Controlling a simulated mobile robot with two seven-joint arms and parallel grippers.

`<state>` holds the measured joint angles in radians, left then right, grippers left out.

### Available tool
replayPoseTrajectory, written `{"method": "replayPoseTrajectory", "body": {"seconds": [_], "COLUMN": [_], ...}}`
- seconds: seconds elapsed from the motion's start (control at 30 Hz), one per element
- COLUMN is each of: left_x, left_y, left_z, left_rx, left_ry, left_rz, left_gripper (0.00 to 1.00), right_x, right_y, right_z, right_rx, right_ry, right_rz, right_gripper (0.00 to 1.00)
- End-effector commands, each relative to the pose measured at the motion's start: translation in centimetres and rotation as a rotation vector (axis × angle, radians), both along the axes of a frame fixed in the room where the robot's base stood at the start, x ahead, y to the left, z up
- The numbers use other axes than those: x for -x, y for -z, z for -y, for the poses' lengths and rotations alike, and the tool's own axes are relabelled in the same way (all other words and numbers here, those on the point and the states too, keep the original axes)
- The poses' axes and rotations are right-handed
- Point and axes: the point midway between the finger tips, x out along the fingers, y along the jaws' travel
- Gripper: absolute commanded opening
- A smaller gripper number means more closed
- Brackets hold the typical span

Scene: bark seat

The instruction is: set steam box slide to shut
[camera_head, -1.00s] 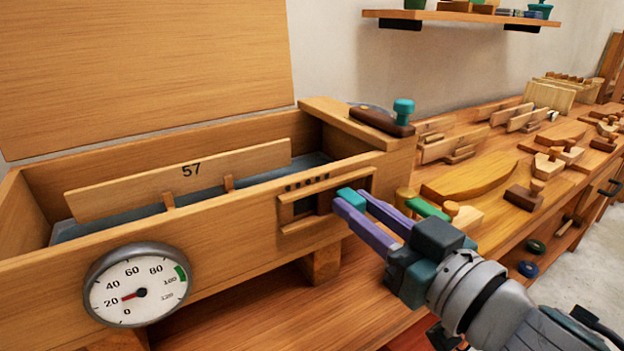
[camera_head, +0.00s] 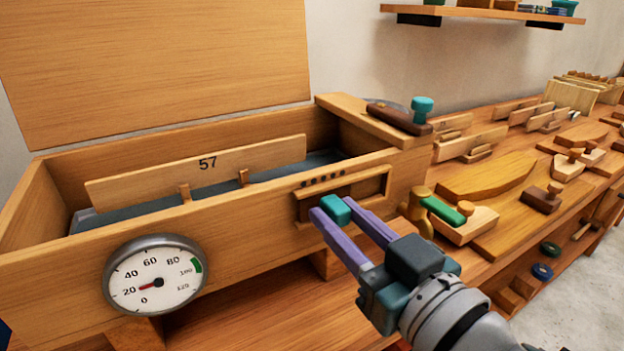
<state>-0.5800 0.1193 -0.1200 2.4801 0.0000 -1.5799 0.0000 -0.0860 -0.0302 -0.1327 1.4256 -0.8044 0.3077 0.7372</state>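The steam box (camera_head: 240,222) is a long wooden box with its lid (camera_head: 160,70) raised. A slide (camera_head: 308,205) sits in a wooden frame on the box's front, near the right end. The slide's teal knob (camera_head: 336,208) is between the purple fingers of my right gripper (camera_head: 335,210), which appear closed on both its sides. The fingers hide part of the slide. My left gripper is not in view.
A round gauge (camera_head: 155,275) is on the box front, its needle near 20. A board marked 57 (camera_head: 200,172) stands inside the box. A brown handle with a teal knob (camera_head: 400,118) lies on the box's right end. Wooden tools and a green-handled piece (camera_head: 442,210) lie to the right.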

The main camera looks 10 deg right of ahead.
Motion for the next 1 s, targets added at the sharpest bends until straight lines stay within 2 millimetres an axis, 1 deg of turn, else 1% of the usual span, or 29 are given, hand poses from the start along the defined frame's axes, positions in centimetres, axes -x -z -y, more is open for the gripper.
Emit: {"method": "replayPoseTrajectory", "body": {"seconds": [0.03, 0.2, 0.43, 0.53, 0.67, 0.9, 1.0], "left_x": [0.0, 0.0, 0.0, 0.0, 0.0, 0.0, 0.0], "left_y": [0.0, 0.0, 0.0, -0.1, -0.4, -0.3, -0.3], "left_z": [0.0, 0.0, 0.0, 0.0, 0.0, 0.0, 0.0], "left_rx": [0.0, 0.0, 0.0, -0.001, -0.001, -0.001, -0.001], "left_ry": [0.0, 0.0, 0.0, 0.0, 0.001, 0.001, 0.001], "left_rz": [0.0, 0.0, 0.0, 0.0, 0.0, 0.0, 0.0], "left_gripper": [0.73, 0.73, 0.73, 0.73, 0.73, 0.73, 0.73], "right_x": [0.0, 0.0, 0.0, 0.6, 2.5, 7.0, 8.3], "right_y": [0.0, 0.0, 0.0, 0.0, 0.0, 0.1, 0.1], "right_z": [-0.1, 0.0, 0.1, 0.3, 0.9, 2.5, 3.0], "right_rx": [-0.001, -0.001, -0.001, -0.001, 0.0, 0.0, 0.0], "right_ry": [-0.002, 0.0, 0.001, 0.002, 0.001, 0.0, 0.001], "right_rz": [0.001, 0.001, 0.0, -0.001, -0.003, -0.003, -0.002], "right_gripper": [0.39, 0.57, 0.57, 0.57, 0.57, 0.57, 0.57]}}
